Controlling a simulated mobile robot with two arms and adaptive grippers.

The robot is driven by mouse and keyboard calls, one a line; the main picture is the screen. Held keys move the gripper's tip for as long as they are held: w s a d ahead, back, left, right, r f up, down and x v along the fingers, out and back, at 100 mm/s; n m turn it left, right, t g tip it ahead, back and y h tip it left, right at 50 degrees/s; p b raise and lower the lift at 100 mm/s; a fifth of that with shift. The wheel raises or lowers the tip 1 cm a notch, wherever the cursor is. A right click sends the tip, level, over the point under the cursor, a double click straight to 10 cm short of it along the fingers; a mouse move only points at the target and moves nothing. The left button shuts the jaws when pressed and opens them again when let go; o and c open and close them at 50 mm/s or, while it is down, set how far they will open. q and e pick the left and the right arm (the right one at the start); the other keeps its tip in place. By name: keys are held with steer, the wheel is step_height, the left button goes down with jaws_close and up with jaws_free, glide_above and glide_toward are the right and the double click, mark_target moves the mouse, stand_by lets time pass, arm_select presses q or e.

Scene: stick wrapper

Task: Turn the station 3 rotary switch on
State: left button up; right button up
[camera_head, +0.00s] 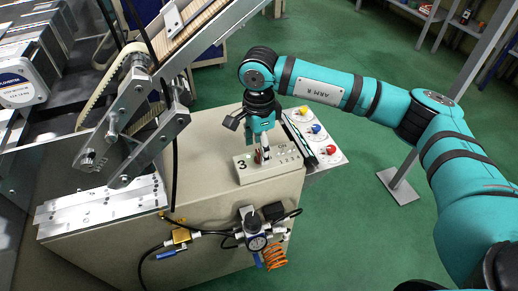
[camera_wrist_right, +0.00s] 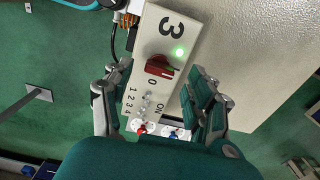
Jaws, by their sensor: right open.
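The station 3 control box (camera_head: 245,176) is a pale box marked with a black 3, on top of the beige cabinet. In the right wrist view its red rotary switch (camera_wrist_right: 160,67) sits just below a lit green lamp (camera_wrist_right: 179,53). The labels 0 and ON are beside the knob; its exact angle is hard to tell. My right gripper (camera_head: 262,150) points down over the box. In the wrist view its open fingers (camera_wrist_right: 157,82) are on either side of the box face, apart from the knob, with nothing held. My left gripper is not in view.
A white panel (camera_head: 316,140) with yellow, blue and red buttons is right of the box. A conveyor frame (camera_head: 135,100) rises at the left. A regulator with hoses (camera_head: 256,240) hangs on the cabinet front (camera_head: 215,220).

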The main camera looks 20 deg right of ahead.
step_height(320, 180, up, 10)
steer(key=shift+r, duration=0.2)
stand_by(0.5)
